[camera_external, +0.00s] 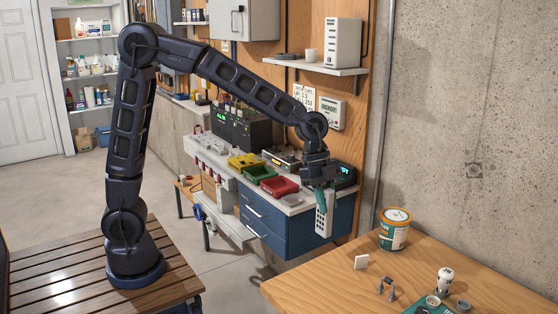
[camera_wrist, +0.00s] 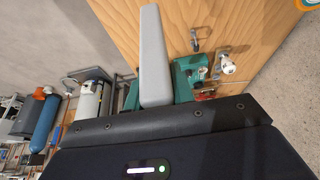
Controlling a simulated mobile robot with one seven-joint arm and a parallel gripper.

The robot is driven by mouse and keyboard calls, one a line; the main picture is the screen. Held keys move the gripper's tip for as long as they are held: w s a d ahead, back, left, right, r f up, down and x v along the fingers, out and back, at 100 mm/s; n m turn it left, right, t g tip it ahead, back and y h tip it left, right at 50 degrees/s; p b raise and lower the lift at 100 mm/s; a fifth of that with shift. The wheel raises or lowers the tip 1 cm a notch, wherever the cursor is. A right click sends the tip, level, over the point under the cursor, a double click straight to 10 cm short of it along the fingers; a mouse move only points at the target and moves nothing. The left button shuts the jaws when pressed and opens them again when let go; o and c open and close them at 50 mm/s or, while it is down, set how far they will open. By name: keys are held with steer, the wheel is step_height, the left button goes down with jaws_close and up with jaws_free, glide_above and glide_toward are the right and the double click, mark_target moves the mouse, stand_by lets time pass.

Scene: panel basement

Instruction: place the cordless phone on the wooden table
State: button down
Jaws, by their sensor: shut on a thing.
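The cordless phone (camera_external: 323,222) is a pale handset with dark keys, hanging upright below my gripper (camera_external: 321,198) in the external view. My gripper's green fingers are shut on its upper part. In the wrist view the phone (camera_wrist: 152,55) shows as a plain grey bar between the green fingers of my gripper (camera_wrist: 158,88). The wooden table (camera_external: 325,285) is at the lower right of the external view, and the phone appears apart from it, up and left of its near-left part. The table's wood (camera_wrist: 215,18) also shows in the wrist view.
The table's left part is bare. Behind the phone stands a blue drawer workbench (camera_external: 275,222) with coloured bins.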

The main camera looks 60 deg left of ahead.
step_height(320, 180, down, 16)
steer(key=shift+f, duration=0.2)
stand_by(0.4)
steer(key=shift+f, duration=0.15)
steer(key=c, duration=1.2)
jaws_free()
